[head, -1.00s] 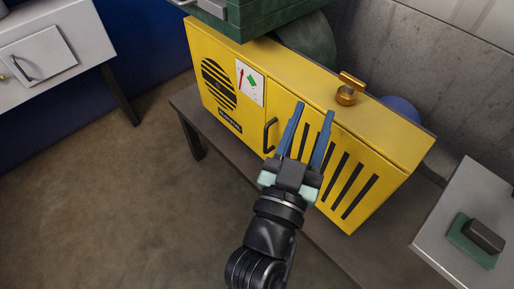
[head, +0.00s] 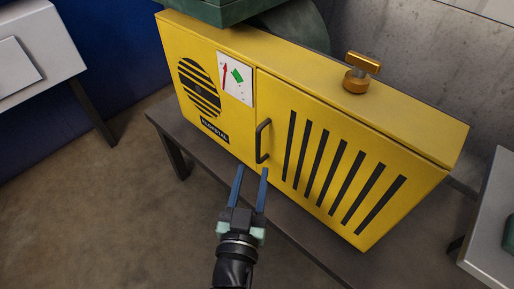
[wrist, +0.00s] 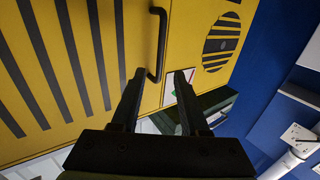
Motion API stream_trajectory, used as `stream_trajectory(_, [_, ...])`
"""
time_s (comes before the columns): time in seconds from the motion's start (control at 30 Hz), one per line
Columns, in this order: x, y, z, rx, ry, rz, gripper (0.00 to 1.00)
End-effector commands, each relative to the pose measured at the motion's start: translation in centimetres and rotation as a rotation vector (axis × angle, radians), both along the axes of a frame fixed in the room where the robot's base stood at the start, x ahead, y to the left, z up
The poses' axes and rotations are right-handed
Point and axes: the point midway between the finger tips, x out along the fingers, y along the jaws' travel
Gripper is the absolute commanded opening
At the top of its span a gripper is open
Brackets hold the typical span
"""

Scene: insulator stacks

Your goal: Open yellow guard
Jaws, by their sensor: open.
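The yellow guard (head: 333,150) is the slotted door on the right part of a yellow cabinet. It looks shut, flush with the cabinet front. Its black bar handle (head: 262,141) stands at the door's left edge. My gripper (head: 250,172) is open and empty, just below and in front of the handle in the head view. In the wrist view, the guard (wrist: 125,40) fills the left, and the handle (wrist: 158,40) lies ahead of the gap between the fingers (wrist: 160,78). I cannot tell whether a finger touches it.
A brass T-knob (head: 359,72) stands on the cabinet top. A red-and-green label (head: 235,78) is left of the door. The cabinet rests on a dark bench (head: 163,118). A grey table (head: 490,225) stands at right and a white unit (head: 35,50) at left.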

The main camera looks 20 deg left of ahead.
Motion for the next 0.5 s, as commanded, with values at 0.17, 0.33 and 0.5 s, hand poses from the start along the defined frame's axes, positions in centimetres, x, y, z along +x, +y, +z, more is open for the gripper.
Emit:
stream_trajectory(0.17, [3.1, 0.8, 0.1, 0.000, -0.002, 0.001, 0.45])
stream_trajectory(0.33, [5.5, 1.4, 0.1, 0.002, 0.000, 0.000, 0.45])
stream_trajectory(0.5, [6.8, 1.7, 0.0, 0.001, 0.001, 0.000, 0.45])
